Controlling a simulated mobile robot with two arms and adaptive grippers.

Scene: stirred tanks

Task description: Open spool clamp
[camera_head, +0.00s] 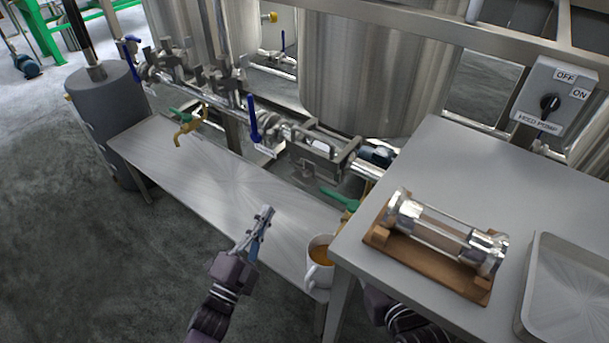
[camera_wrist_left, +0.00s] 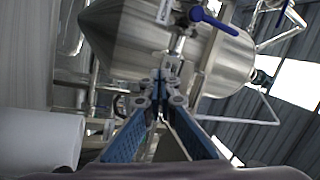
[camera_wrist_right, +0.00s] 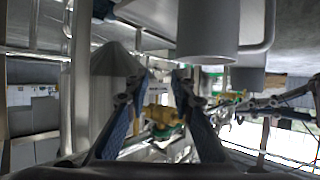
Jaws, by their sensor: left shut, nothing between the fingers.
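The steel pipe line runs behind the bench, with a blue valve handle (camera_head: 254,120) on it. Beside the handle is a metal bracketed pipe section (camera_head: 325,150); I cannot tell which fitting there is the spool clamp or whether it is open. A glass spool with metal ends (camera_head: 440,228) lies on a wooden cradle (camera_head: 425,268) on the right table. My left gripper (camera_head: 267,210) is shut and empty over the bench, apart from the pipe; its closed tips also show in the left wrist view (camera_wrist_left: 160,78). My right gripper (camera_wrist_right: 164,80) is open and empty; the head view hides it.
A white mug of brown liquid (camera_head: 319,262) stands on the bench (camera_head: 190,175), beside the table (camera_head: 440,150). A metal tray (camera_head: 570,290) is at the table's right. Large steel tanks (camera_head: 375,70) stand behind. A pump switch box (camera_head: 553,97) is at upper right.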

